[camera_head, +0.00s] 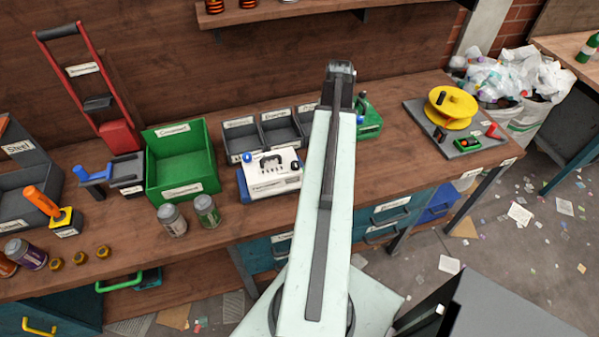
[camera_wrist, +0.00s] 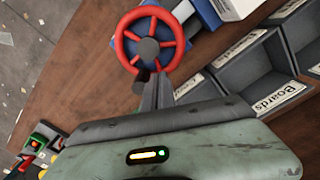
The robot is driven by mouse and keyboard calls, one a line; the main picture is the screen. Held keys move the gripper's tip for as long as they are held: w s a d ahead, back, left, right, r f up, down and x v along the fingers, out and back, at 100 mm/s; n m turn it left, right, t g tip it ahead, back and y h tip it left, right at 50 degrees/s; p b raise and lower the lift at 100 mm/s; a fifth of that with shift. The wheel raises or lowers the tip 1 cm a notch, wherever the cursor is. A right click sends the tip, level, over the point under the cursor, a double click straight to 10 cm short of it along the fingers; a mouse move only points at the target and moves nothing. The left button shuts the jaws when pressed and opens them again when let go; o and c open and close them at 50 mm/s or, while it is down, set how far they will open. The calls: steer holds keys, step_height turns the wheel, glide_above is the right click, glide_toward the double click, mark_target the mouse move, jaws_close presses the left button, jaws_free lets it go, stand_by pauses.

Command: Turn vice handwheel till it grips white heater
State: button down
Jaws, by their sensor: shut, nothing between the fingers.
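The red handwheel (camera_wrist: 132,50) shows in the wrist view, with a grey hub and several spokes, in front of the blue vice body (camera_wrist: 207,14). A white boxy thing, which looks like the heater (camera_wrist: 236,7), is partly in view beside the blue body; whether the jaws touch it is not visible. In the head view a white box (camera_head: 268,165) with blue parts sits on the bench, and my arm hides the handwheel. My gripper (camera_wrist: 157,88) is shut and empty, its fingertips close to the wheel's near rim. I cannot tell whether they touch it.
Grey labelled bins (camera_wrist: 250,75) stand close beside the wheel. A green bin (camera_head: 180,160) and two cans stand further left on the bench. A grey board with a yellow reel (camera_head: 452,106) lies at the right. The bench's front edge is close to the white box.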

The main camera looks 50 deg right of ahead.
step_height(320, 180, up, 9)
steer(key=p, duration=0.8)
steer(key=shift+p, duration=0.4)
